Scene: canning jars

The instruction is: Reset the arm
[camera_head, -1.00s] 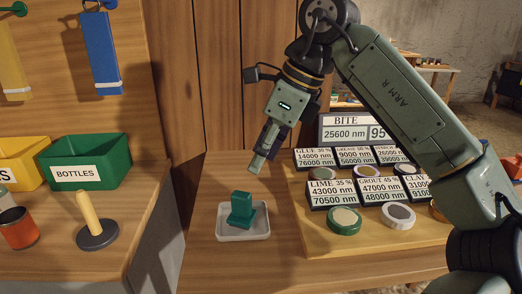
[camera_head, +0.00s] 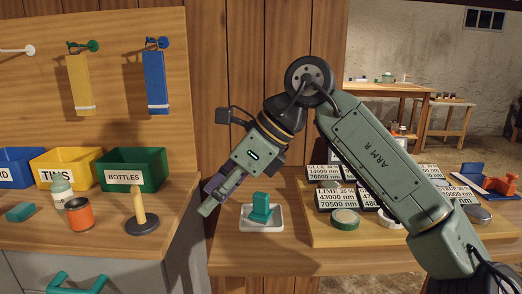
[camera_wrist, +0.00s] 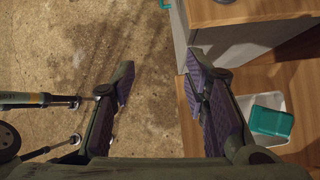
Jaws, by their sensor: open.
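My gripper (camera_head: 209,203) is open and empty in the head view, held left of the white tray and close to the gap beside the left bench. In the wrist view my gripper (camera_wrist: 160,85) shows its two fingers spread apart, with bare concrete floor between them. A teal block-shaped thing (camera_head: 260,207) stands in a small white tray (camera_head: 247,226) on the wooden table. In the wrist view the teal thing (camera_wrist: 272,122) and the tray (camera_wrist: 268,100) are to the right of the right finger, apart from it.
The left bench holds a green bin (camera_head: 140,170), a yellow bin (camera_head: 65,168), an orange tin (camera_head: 80,214) and a black-based post (camera_head: 140,222). Labelled signs and lids stand on a wooden board (camera_head: 330,238) at right. The bench's edge (camera_wrist: 182,45) is near the fingers.

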